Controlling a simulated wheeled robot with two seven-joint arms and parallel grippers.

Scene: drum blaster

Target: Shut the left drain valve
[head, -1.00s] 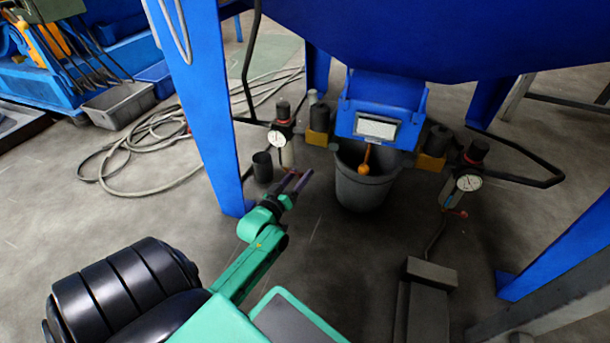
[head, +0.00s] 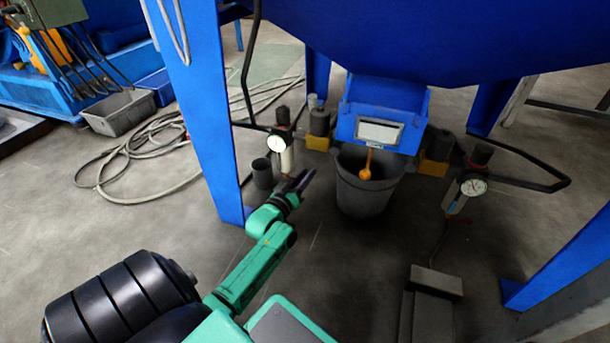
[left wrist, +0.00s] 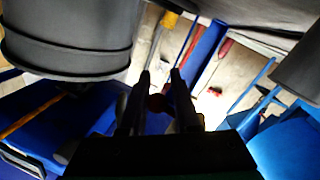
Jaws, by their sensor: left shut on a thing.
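The left drain valve sits at the bottom of the left gauge unit (head: 287,157), left of the bucket; in the head view my gripper largely hides it. My left gripper (head: 303,180) reaches up to just below that unit. My right gripper is not in view.
A grey bucket (head: 365,188) stands under the blue hopper outlet (head: 383,105). A blue leg (head: 208,110) rises close left of my left arm. A small dark cup (head: 262,173) stands beside the left unit. The right gauge unit (head: 469,190) is on the far side of the bucket.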

